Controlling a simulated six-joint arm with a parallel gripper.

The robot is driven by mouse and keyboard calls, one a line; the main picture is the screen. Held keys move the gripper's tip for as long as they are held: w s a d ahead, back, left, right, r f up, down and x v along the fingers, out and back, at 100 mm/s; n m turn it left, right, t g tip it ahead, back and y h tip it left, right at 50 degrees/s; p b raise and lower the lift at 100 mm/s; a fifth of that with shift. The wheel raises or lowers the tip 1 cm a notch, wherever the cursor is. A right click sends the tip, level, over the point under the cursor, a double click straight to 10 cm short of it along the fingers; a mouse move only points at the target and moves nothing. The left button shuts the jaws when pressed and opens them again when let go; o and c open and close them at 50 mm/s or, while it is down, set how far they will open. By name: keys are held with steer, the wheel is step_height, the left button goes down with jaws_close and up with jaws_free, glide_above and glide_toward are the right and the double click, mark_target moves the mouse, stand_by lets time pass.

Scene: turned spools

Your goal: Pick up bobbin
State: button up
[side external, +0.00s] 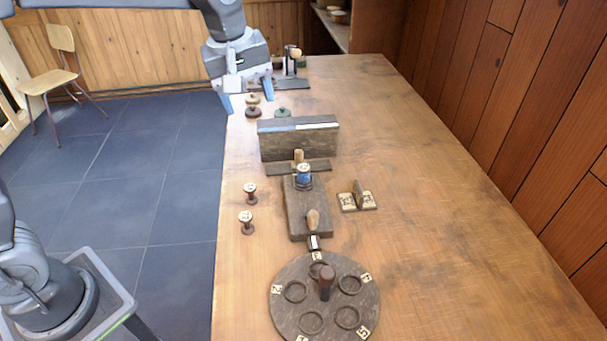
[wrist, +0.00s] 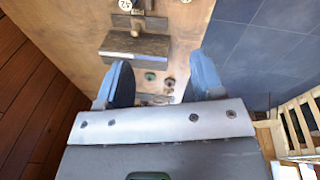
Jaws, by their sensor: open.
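Several turned spools that could be the bobbin stand on the wooden table. Two brown ones with pale marked tops, a farther spool (side external: 250,193) and a nearer spool (side external: 246,222), stand near the table's left edge. A brown spool (side external: 253,107) and a green-topped spool (side external: 283,112) stand behind the long block; small round tops show between my fingers in the wrist view, one green (wrist: 150,76), one dark (wrist: 168,82). A blue-wound spool (side external: 304,176) sits upright on a dark fixture. My gripper (side external: 247,98), also in the wrist view (wrist: 162,78), is open, empty and above the table's far left part.
A long dark block (side external: 300,144) stands mid-table. In front are the dark fixture (side external: 308,222) with a wooden knob, a small labelled stand (side external: 357,200), and a round tray (side external: 283,317) with ring recesses and a centre post. The table's right side (side external: 450,240) is clear.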

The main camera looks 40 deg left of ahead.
mark_target(304, 167)
steer(key=w+d+f+n+g, duration=0.2)
steer(key=w+d+f+n, duration=0.2)
steer(key=w+f+n, duration=0.5)
steer(key=f, duration=0.2)
steer(key=w+f+m, duration=0.1)
steer(key=f, duration=0.2)
steer(key=f+m, duration=0.1)
steer(key=f, duration=0.1)
steer(key=shift+w+f, duration=0.15)
steer(key=shift+f, duration=0.1)
steer(key=shift+d+f, duration=0.15)
steer(key=shift+f, duration=2.55)
steer(key=c, duration=1)
steer(key=shift+r, duration=0.1)
